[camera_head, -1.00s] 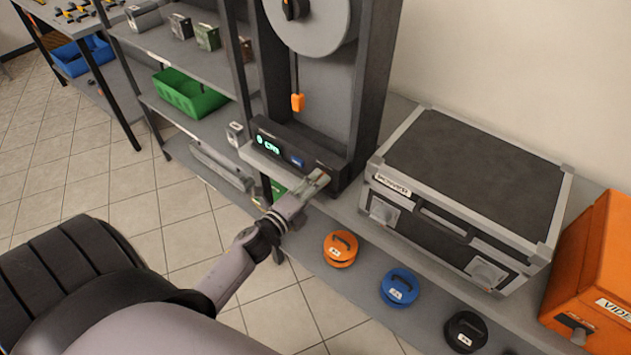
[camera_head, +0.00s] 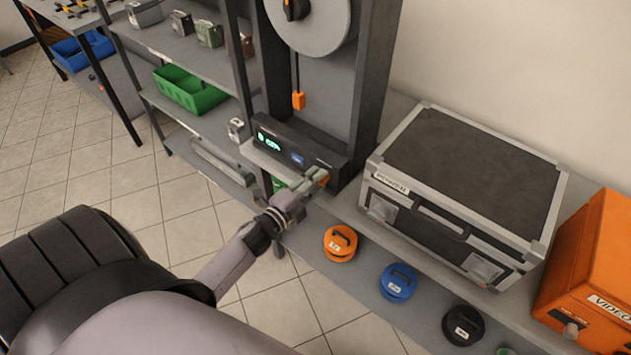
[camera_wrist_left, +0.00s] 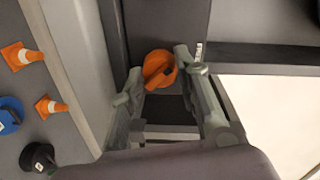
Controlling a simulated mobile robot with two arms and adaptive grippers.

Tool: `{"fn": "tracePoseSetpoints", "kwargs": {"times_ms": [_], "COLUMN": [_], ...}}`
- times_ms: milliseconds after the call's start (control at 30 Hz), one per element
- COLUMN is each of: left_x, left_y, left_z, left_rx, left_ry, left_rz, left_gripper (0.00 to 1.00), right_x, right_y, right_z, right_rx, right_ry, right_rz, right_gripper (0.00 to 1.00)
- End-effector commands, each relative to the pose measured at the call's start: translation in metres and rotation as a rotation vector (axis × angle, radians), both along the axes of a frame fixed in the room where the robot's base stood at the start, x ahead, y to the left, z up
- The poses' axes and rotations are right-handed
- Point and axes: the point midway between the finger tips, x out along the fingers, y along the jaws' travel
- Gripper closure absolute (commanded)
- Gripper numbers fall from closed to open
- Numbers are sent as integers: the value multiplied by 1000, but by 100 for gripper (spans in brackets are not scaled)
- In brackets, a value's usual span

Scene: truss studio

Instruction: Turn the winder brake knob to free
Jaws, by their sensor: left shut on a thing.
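The winder's dark control box (camera_head: 300,145), with a lit display, stands at the foot of the winder frame in the head view. A round orange knob (camera_wrist_left: 160,69) with a raised bar sits on a dark face in the left wrist view. Only a bit of its orange shows in the head view (camera_head: 323,181). My left gripper (camera_head: 319,178) is at the box's lower right corner. In the left wrist view its fingers (camera_wrist_left: 157,72) lie on either side of the knob's bar, shut on it. Knob markings are not readable. My right gripper is out of view.
A large grey case (camera_head: 465,185) stands right of the winder, with an orange box (camera_head: 590,270) beyond. Orange (camera_head: 340,243), blue (camera_head: 398,282) and black (camera_head: 464,326) discs lie in front. An orange pull (camera_head: 298,100) hangs above the control box. Shelves are left; tiled floor is open.

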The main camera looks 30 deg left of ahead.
Motion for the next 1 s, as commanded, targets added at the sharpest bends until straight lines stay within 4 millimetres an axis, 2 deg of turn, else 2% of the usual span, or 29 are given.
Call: {"fn": "tracePoseSetpoints", "kwargs": {"times_ms": [200, 233, 500, 833, 1000], "left_x": [0, 0, 0, -2, -22], "left_y": [1, 1, 0, 0, 1], "left_z": [1, 1, 0, 0, 0], "left_rx": [-2, -2, -1, -1, -2], "left_ry": [-1, -1, -1, 1, 3], "left_rz": [2, 2, 1, 1, 0], "left_gripper": [98, 68, 50, 50, 50], "right_x": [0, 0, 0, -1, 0], "right_y": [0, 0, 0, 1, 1], "right_z": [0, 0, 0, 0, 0], "right_rx": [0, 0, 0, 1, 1], "right_ry": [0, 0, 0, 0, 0], "right_rz": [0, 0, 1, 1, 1], "right_gripper": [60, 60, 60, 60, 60]}}
